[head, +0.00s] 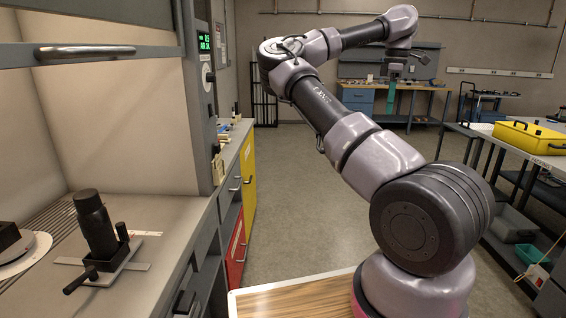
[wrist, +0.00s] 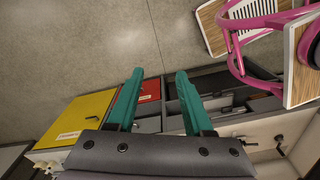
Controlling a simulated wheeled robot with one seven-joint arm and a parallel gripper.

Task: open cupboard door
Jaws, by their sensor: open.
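A yellow cupboard door (head: 249,182) with a handle stands at the far end of the left counter, closed flush as far as I can see. A red door (head: 236,252) is beside it, nearer to me. In the wrist view the yellow panel (wrist: 78,120) lies lower left and the red panel (wrist: 149,91) is near the middle. My gripper (wrist: 159,74) has its two teal fingers spread apart with nothing between them. The fingers overlap the red panel and grey drawers in that view, but I cannot tell their distance. In the head view my arm reaches up and forward.
A counter (head: 226,160) runs along the left, with a fume hood and a dark device (head: 97,225) on a plate. A bench with a yellow case (head: 530,137) stands on the right. A blue-drawered desk (head: 357,100) is at the back. The floor (head: 300,170) between is clear.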

